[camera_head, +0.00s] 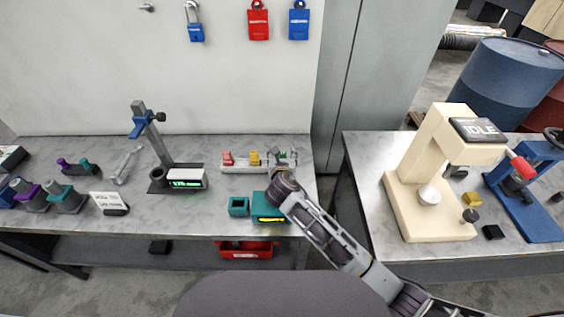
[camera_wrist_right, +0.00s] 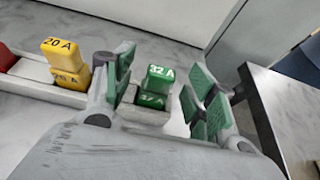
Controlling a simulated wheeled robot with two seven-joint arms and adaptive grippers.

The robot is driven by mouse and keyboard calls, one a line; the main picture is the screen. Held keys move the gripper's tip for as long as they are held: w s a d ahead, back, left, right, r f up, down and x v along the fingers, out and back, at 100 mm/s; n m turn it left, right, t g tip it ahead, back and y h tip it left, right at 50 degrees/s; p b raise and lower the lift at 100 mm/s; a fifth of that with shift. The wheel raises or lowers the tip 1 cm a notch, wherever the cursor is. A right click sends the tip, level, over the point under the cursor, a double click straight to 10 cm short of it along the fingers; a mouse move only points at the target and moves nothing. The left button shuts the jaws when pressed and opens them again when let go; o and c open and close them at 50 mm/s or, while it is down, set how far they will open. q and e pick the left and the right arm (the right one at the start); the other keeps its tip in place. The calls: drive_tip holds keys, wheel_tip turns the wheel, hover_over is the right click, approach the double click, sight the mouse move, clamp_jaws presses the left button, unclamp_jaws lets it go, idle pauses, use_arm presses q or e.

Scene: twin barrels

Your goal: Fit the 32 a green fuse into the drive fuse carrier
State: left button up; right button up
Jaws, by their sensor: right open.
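The green fuse marked 32 A (camera_wrist_right: 157,80) stands upright at the end of a pale fuse rack (camera_wrist_right: 34,71) in the right wrist view. In the head view my gripper hides it. My right gripper (camera_wrist_right: 165,95) is open, with its green-padded fingers on either side of the fuse in the picture. The fuse is nearer the left finger, with a gap to the right one. In the head view the right gripper (camera_head: 283,158) is over the right end of the rack. I cannot tell which thing is the drive fuse carrier. My left gripper is out of view.
A yellow 20 A fuse (camera_wrist_right: 66,62) and a red fuse (camera_head: 228,158) share the rack. Teal boxes (camera_head: 238,207) stand near the bench's front edge. A stand with a green display (camera_head: 187,180) is to the left. A cream press (camera_head: 428,180) stands on the right table.

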drive_tip(key=shift+w+f, duration=0.3)
drive_tip(key=shift+w, duration=0.3)
drive_tip(key=c, duration=1.1)
drive_tip(key=shift+r, duration=0.15)
drive_tip(key=shift+c, duration=0.2)
drive_tip(key=shift+r, duration=4.9)
